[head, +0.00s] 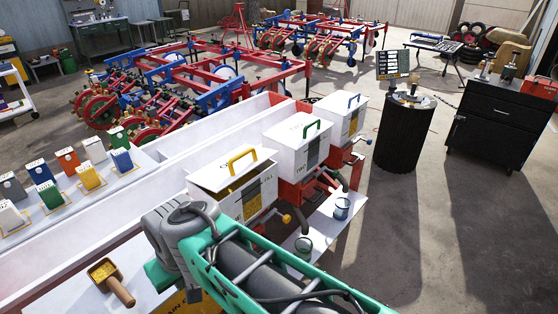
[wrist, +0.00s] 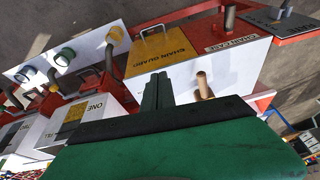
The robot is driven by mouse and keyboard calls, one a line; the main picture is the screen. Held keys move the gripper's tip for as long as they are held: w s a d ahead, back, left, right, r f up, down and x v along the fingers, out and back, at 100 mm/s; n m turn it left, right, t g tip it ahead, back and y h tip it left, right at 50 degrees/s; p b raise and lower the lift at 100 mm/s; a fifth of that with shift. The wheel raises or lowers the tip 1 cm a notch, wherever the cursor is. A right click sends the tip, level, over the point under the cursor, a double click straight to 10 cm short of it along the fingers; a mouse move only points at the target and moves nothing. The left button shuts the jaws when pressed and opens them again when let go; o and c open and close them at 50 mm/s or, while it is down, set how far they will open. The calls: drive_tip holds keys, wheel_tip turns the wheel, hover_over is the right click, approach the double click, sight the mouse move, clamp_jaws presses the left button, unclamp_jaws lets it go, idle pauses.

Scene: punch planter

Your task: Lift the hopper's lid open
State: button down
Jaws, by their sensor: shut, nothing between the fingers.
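Three white hoppers stand in a row in the head view. The nearest hopper (head: 248,198) has a yellow label panel, and its white lid (head: 222,176) carries a yellow handle (head: 242,158). In the wrist view, a white box with a yellow panel (wrist: 75,122) at the left appears to be this hopper. My gripper (wrist: 158,92) is shut and empty, apart from the hopper, near a yellow chain guard (wrist: 160,52). In the head view my arm hides its fingers.
The other hoppers have green (head: 312,129) and blue (head: 354,100) handles. A wooden-handled scoop (head: 112,282) lies at the lower left. Small cans, including one (head: 341,208), stand on a white shelf right of the hoppers. A long white trough (head: 130,220) runs along their left.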

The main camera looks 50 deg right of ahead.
drive_tip(key=w+d+f+m+t+y+p, duration=0.1)
drive_tip(key=w+d+m+t+y+p, duration=0.1)
drive_tip(key=w+d+m, duration=0.75)
drive_tip(key=m+t+h+p, duration=0.15)
drive_tip(key=m+t, duration=0.85)
drive_tip(key=m, duration=1.6)
approach(251, 168)
wheel_tip(251, 168, up, 3)
drive_tip(key=shift+h, duration=0.25)
drive_tip(key=x, duration=0.3)
drive_tip(key=p+x, duration=0.1)
drive_tip(key=x, duration=0.6)
drive_tip(key=shift+s+a+f, duration=0.1)
drive_tip(key=shift+a+f, duration=0.15)
drive_tip(key=shift+r+p, duration=0.2)
drive_tip(key=shift+p, duration=0.15)
